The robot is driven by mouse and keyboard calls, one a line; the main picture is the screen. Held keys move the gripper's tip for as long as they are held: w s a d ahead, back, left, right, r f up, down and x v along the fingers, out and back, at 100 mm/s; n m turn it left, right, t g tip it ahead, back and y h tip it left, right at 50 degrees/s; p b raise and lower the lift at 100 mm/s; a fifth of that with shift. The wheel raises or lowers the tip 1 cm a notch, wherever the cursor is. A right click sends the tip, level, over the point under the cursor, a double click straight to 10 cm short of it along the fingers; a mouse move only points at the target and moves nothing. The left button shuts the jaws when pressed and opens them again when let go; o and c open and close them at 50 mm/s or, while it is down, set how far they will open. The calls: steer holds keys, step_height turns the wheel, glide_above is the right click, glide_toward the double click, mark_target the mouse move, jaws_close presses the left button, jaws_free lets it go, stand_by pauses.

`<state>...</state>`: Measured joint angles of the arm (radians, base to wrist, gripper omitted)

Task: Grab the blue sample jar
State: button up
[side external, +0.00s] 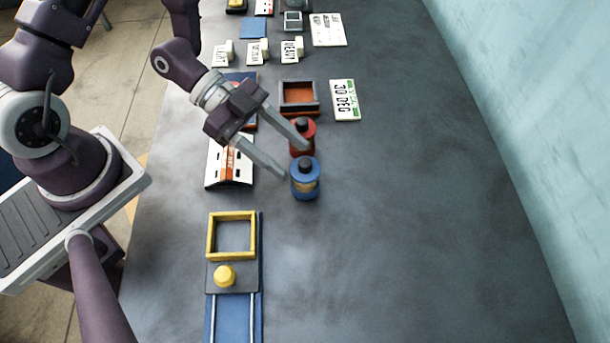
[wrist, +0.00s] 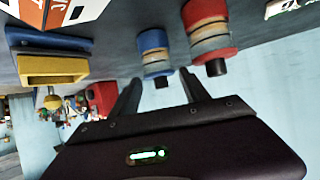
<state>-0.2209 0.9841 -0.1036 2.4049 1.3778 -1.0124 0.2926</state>
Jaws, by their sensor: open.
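The blue sample jar (side external: 305,179) stands upright on the grey table in the side external view, with a dark cap and a tan band. In the wrist view the blue jar (wrist: 155,54) appears upside down, just beyond the fingertips. A red jar (side external: 302,136) stands right behind it, and also shows in the wrist view (wrist: 208,34) to the blue jar's right. My gripper (side external: 295,158) is open, its two fingers reaching toward the jars from the left. In the wrist view my gripper (wrist: 159,84) has nothing between its fingers. Whether a finger touches a jar I cannot tell.
A yellow frame (side external: 232,236) with a yellow knob (side external: 224,275) sits on a blue railed base at the front left. A white and orange block (side external: 229,161) lies beneath my gripper. An orange tray (side external: 299,97) and a label card (side external: 345,100) lie behind. The table's right side is clear.

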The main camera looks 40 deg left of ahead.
mark_target(296, 166)
steer(key=x, duration=0.4)
steer(key=shift+s+d+f, duration=0.15)
steer(key=shift+f, duration=0.45)
steer(key=shift+d+f, duration=0.15)
steer(key=shift+d, duration=0.2)
jaws_close()
